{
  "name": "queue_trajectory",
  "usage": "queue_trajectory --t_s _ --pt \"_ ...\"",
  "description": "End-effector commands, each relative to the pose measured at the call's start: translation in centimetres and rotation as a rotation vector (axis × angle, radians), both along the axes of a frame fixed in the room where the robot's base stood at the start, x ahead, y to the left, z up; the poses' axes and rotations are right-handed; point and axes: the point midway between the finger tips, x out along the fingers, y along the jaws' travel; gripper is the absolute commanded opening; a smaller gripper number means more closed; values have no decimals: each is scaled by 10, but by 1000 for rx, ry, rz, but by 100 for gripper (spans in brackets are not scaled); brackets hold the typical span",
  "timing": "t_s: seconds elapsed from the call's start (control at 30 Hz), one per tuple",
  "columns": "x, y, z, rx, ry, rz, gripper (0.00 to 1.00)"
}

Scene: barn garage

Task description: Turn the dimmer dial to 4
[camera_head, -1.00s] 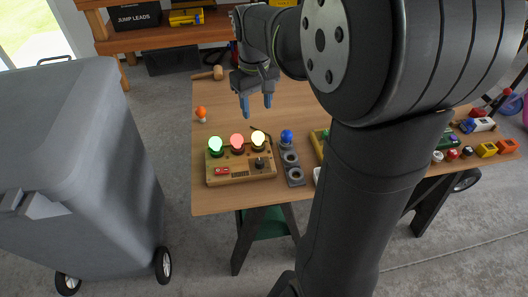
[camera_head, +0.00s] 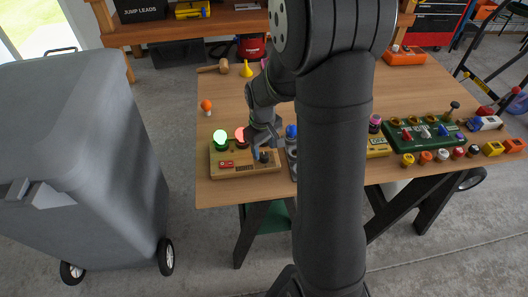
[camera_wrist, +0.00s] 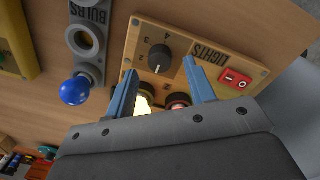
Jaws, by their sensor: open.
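The wooden lights box (camera_head: 232,171) stands at the table's front left. Its black dimmer dial (camera_wrist: 160,52) shows in the wrist view, with numbers around it, 4 among them. A white mark on the dial's edge faces the gripper side; I cannot tell exactly which number it points to. My gripper (camera_wrist: 159,67) is open, its blue fingers to either side of the dial's near edge, with a gap to the dial. In the head view my gripper (camera_head: 262,153) is over the box's right end and mostly hides the dial.
A red switch (camera_wrist: 235,78) is on the same face. A bulb holder (camera_wrist: 87,42) with a blue bulb (camera_wrist: 75,90) stands beside the box.

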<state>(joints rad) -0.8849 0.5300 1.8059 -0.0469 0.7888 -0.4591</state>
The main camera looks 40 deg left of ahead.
Motion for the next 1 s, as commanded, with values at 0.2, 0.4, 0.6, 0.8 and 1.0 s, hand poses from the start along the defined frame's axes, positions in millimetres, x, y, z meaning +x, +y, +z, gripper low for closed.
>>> queue_trajectory --t_s 0.2,0.4,0.6,0.8,1.0 --pt "1 0 -23 -1 0 0 50" --pt "1 0 -27 1 -1 0 50" --pt "1 0 -27 1 -1 0 44" --pt "1 0 -27 1 -1 0 5" --pt "1 0 -27 0 -1 -8 5"
